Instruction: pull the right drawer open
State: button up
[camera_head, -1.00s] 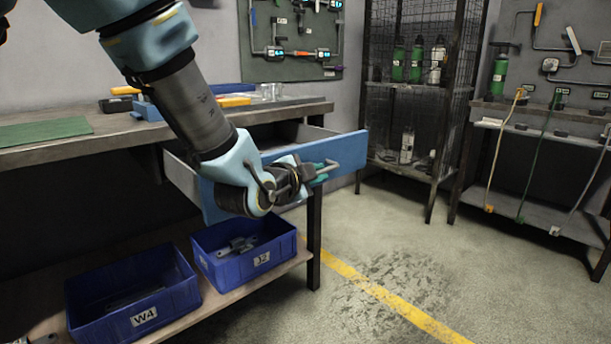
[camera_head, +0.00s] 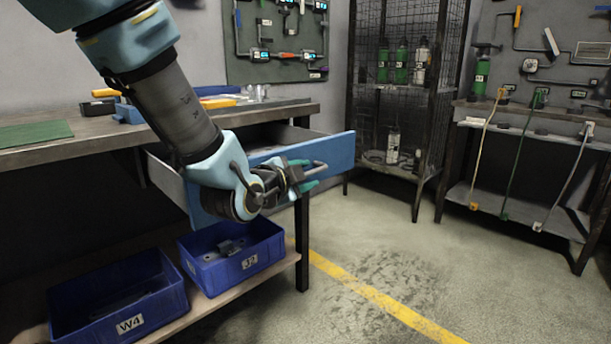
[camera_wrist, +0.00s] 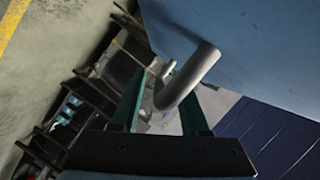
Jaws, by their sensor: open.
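The right drawer (camera_head: 338,152) has a blue front and stands pulled out from under the workbench, its open top showing. Its grey bar handle (camera_head: 318,166) sticks out from the front. My gripper (camera_head: 304,174) is at the handle with its green fingers apart. In the wrist view the handle (camera_wrist: 190,78) passes between the open fingers of my gripper (camera_wrist: 162,95), with the blue drawer front (camera_wrist: 265,50) beyond. Whether either finger touches the bar is unclear. My arm hides part of the drawer front.
Blue bins marked W4 (camera_head: 170,308) and J2 (camera_head: 270,247) stand on the shelf below. The workbench top (camera_head: 90,140) holds a green mat (camera_head: 35,132) and tools. A wire cage rack (camera_head: 425,105) stands behind. The floor to the right is clear.

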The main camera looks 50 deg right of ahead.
jog(key=v, duration=1.1)
jog(key=shift+p, duration=0.3)
